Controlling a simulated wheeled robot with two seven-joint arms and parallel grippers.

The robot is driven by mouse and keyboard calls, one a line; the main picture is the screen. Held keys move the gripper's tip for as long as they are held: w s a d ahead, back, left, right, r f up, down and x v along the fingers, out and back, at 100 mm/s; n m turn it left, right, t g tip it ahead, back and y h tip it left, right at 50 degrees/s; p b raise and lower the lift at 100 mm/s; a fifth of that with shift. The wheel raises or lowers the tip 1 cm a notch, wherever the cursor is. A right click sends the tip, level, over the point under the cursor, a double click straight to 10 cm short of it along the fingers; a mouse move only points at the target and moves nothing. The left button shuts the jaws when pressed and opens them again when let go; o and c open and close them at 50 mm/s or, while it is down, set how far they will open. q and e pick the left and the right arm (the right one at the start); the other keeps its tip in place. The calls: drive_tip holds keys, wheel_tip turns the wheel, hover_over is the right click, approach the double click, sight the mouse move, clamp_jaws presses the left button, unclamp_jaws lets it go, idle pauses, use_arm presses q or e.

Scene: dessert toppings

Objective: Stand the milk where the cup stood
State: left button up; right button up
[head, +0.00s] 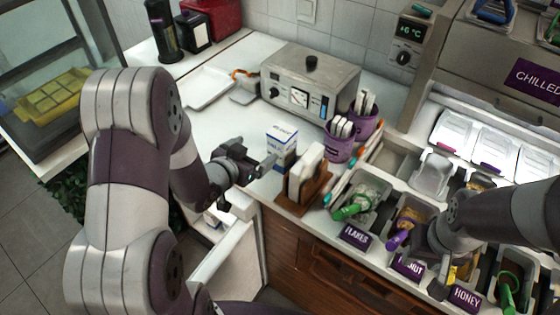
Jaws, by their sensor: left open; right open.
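The milk (282,150) is a white carton with blue panels and blue print, standing upright on the white counter in front of the steel appliance. My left gripper (268,164) is open just left of the carton's lower part; I cannot tell whether a finger touches it. My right gripper (438,286) is low over the topping bins at the right, open, its fingers hard to make out. Two purple cups, a nearer one (339,150) and a farther one (374,122), hold white sticks or spoons right of the appliance. No separate empty cup is clearly visible.
A wooden holder (318,196) with white cards or napkins stands right of the milk, near the counter edge. The steel appliance (335,75) is behind. Topping bins with a flakes label (355,237) fill the right. Counter left of the milk is clear up to a white tray (207,88).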

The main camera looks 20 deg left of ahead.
sight(286, 130)
wheel_tip(286, 130, down, 5)
drive_tip(key=b, duration=0.2)
drive_tip(key=shift+w+r+b, duration=0.15)
drive_tip(key=shift+b, duration=0.2)
use_arm(q)
drive_tip(key=w+d+t+h, duration=0.1)
drive_tip(key=w, duration=0.2)
drive_tip(key=w+d+f+t+h+b, duration=0.1)
drive_tip(key=w+d, duration=0.1)
drive_tip(key=w, duration=0.2)
drive_tip(key=w+d+t+h, duration=0.1)
drive_tip(key=w+d, duration=0.1)
drive_tip(key=w, duration=0.2)
drive_tip(key=shift+d+f+m+t, duration=0.25)
drive_tip(key=shift+f+m+t, duration=0.05)
drive_tip(key=shift+t, duration=0.1)
use_arm(e)
drive_tip(key=shift+f, duration=0.7)
use_arm(q)
drive_tip(key=shift+s, duration=0.15)
drive_tip(key=shift+c, duration=0.9)
drive_tip(key=c, duration=1.5)
drive_tip(key=shift+r, duration=0.1)
clamp_jaws()
